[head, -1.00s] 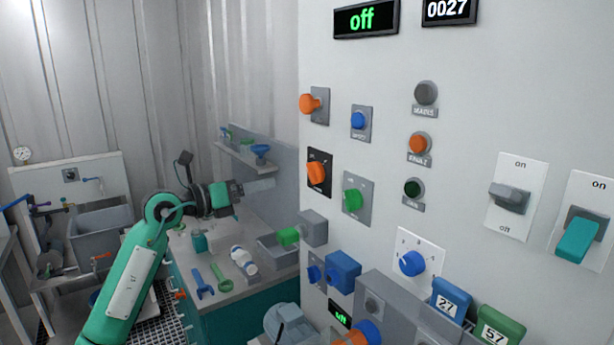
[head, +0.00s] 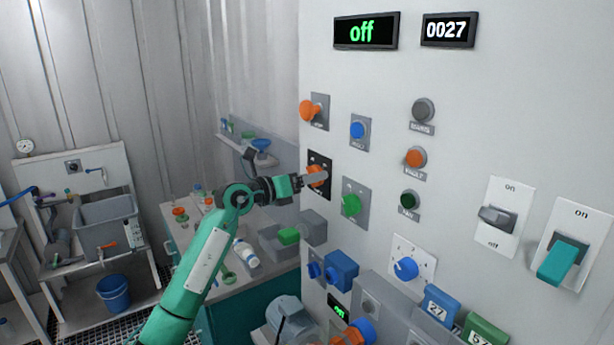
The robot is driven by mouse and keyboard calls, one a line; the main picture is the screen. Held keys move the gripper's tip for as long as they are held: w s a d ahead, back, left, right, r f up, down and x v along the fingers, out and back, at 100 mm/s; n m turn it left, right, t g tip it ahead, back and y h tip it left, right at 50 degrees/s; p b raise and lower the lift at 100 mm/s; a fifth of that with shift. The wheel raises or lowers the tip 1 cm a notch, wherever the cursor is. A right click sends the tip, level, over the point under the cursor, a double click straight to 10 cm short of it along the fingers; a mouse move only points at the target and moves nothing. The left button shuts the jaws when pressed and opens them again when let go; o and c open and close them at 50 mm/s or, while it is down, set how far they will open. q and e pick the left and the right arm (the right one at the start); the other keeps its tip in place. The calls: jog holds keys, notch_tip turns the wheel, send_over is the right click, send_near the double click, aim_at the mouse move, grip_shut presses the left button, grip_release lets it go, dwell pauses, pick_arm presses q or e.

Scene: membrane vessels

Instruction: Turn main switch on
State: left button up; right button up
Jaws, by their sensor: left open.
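An orange rotary knob on a black plate (head: 319,192) sits on the left part of the white panel. My left gripper (head: 314,179) is open, its fingers at this knob and partly covering it. I cannot tell whether the fingers touch the knob. The display (head: 366,31) at the top of the panel reads "off" in green. Two lever switches marked on and off, a grey one (head: 497,218) and a teal one (head: 561,262), are at the right, both apart from my gripper. No label naming a main switch is readable. My right gripper is not in view.
An orange push button (head: 310,111) is above the knob, a blue button (head: 357,130) and a green knob (head: 351,205) to its right. A bench (head: 200,300) stands left of the panel.

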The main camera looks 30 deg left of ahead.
pick_arm(q)
jog(key=c, duration=1)
jog(key=shift+o, duration=0.2)
jog(key=shift+f+m+b, duration=0.2)
jog(key=shift+m+b, duration=0.4)
jog(key=shift+b, duration=0.3)
pick_arm(e)
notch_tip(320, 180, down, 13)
jog(key=b, duration=1.1)
pick_arm(q)
jog(key=shift+a+r+m+b, duration=0.1)
jog(key=shift+m+b, duration=0.85)
jog(key=shift+m, duration=2.8)
jog(key=shift+r+m+b, duration=0.1)
jog(key=shift+m+b, duration=0.85)
jog(key=shift+m, duration=2.8)
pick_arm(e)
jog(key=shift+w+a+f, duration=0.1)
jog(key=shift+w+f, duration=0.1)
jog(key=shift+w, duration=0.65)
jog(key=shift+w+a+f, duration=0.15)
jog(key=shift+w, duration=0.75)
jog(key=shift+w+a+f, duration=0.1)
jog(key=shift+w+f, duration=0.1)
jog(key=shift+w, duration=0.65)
pick_arm(q)
jog(key=o, duration=1)
jog(key=shift+c, duration=0.2)
